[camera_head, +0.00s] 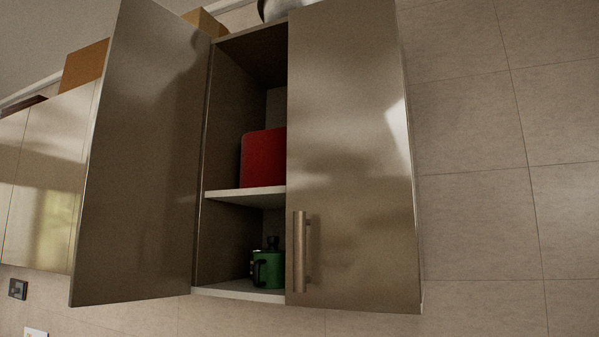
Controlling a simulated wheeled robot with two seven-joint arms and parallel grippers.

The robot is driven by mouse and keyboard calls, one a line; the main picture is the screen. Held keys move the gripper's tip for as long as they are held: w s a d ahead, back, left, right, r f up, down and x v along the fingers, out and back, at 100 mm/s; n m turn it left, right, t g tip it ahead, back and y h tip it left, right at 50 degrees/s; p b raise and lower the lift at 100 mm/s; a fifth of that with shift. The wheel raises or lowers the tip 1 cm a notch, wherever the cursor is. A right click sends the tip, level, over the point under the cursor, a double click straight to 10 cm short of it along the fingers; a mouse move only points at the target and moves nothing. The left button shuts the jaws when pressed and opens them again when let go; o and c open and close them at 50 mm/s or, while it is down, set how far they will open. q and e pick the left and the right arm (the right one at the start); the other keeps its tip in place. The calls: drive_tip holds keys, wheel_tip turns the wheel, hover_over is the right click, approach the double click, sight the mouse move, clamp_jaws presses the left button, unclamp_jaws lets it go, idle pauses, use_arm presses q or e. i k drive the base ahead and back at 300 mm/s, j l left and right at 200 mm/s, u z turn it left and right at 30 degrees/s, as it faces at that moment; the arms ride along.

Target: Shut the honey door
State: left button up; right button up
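A wall cabinet with two glossy brownish-grey doors hangs in the middle of the head view. Its left door (140,160) stands swung open toward the left, and no handle shows on the face I see. Its right door (355,150) looks shut and carries a vertical bar handle (301,250) near its lower left edge. The frames do not show which door is called honey. Neither of my grippers is in view.
Inside the opening, a red object (263,158) stands on the middle shelf (245,193). More cabinets (48,185) continue at the left, with boxes (84,66) on top. A bare tiled wall (490,170) fills the right.

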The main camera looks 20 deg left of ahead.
sight(134, 237)
drive_tip(key=i+l+u, duration=0.1)
drive_tip(key=l+u, duration=0.45)
drive_tip(key=u, duration=0.15)
drive_tip(key=l+u, duration=0.35)
drive_tip(key=i+j, duration=0.05)
